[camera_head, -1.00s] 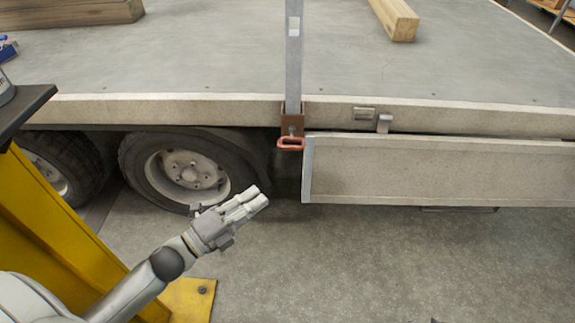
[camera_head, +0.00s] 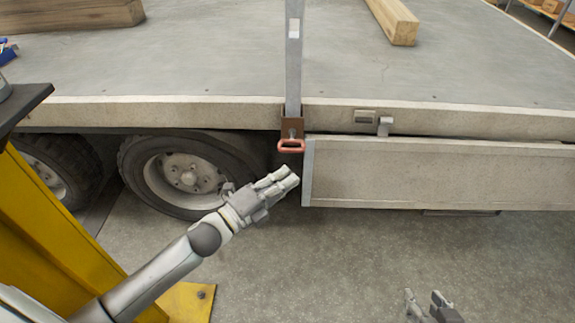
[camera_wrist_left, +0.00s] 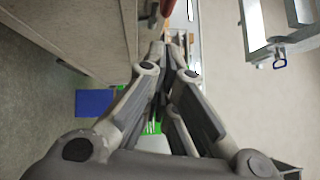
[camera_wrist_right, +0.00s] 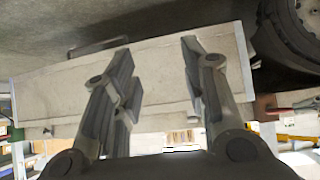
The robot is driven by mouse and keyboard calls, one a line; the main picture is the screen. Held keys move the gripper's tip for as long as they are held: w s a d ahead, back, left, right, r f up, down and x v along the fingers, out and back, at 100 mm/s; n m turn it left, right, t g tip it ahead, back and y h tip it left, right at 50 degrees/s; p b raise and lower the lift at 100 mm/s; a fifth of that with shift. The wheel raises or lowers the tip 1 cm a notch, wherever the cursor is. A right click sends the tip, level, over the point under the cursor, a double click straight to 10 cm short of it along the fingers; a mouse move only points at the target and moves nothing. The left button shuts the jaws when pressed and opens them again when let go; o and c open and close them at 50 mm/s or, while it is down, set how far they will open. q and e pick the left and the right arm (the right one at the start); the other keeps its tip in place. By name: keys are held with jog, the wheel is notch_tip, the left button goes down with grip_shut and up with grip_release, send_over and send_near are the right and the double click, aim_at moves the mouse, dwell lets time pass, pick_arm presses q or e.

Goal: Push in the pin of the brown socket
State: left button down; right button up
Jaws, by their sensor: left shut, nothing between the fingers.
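The brown socket (camera_head: 291,125) is fixed to the edge of the trailer bed, at the foot of a grey upright post (camera_head: 294,60). Its pin has a red loop handle (camera_head: 290,146) that sticks out at the front. My left gripper (camera_head: 292,177) is shut and empty, below the red handle and apart from it. In the left wrist view the shut fingers (camera_wrist_left: 170,50) point toward a red piece at the top edge. My right gripper (camera_head: 428,297) is low at the right of the head view. In the right wrist view its fingers (camera_wrist_right: 157,62) are apart with nothing between them.
The lowered side board (camera_head: 440,172) hangs right of the socket, close to my left fingertips. A wheel (camera_head: 187,178) is on the left under the bed. A yellow pillar (camera_head: 55,220) stands at the left. A timber beam (camera_head: 394,20) lies on the bed. The floor in front is clear.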

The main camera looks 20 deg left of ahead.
aim_at(292, 141)
pick_arm(q)
jog(key=shift+w+a+r+b, duration=0.1)
jog(key=shift+w+r, duration=0.05)
jog(key=shift+w, duration=0.55)
jog(key=shift+w+a+r+b, duration=0.1)
jog(key=shift+w+a+b, duration=0.05)
jog(key=shift+w, duration=0.6)
jog(key=shift+w+a+r+b, duration=0.1)
jog(key=shift+w+r, duration=0.05)
jog(key=shift+w, duration=0.55)
pick_arm(e)
jog(key=shift+w+a+r+t+y, duration=0.15)
jog(key=shift+w+a+r+t, duration=0.15)
jog(key=shift+w+r+t, duration=0.35)
jog(key=shift+w+a+r+t+y, duration=0.2)
jog(key=shift+w+r+t, duration=0.25)
jog(key=shift+w+r, duration=0.3)
